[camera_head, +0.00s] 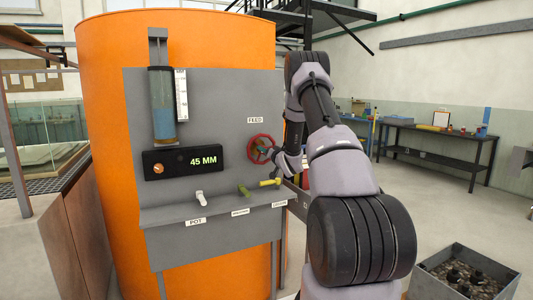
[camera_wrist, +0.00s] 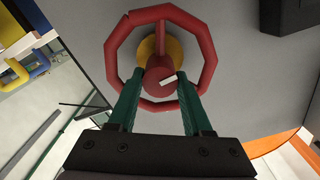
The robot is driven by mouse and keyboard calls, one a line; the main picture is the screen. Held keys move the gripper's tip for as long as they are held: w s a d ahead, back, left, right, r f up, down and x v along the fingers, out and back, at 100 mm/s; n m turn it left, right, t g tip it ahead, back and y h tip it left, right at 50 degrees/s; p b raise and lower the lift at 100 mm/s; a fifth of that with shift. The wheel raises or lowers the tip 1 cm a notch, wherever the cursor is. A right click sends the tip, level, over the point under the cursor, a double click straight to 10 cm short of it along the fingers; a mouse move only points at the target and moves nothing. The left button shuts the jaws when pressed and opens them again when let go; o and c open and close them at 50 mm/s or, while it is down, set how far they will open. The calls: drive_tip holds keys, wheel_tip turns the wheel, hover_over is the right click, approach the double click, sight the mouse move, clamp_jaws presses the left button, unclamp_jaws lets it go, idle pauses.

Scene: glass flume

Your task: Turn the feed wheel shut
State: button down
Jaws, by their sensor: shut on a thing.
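The red feed wheel (camera_head: 260,149) is on the grey panel under the FEED label (camera_head: 255,120). In the head view my gripper (camera_head: 274,152) is at the wheel's right side, partly hidden by my arm.
The display (camera_head: 183,161) reads 45 MM, below a tube of bluish fill (camera_head: 162,103).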

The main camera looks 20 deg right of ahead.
drive_tip(key=shift+f+m, duration=0.2)
drive_tip(key=shift+m, duration=9.4)
drive_tip(key=shift+c, duration=1.7)
unclamp_jaws()
drive_tip(key=shift+s, duration=0.1)
drive_tip(key=s, duration=1)
drive_tip(key=shift+s+d, duration=0.2)
drive_tip(key=shift+s, duration=0.15)
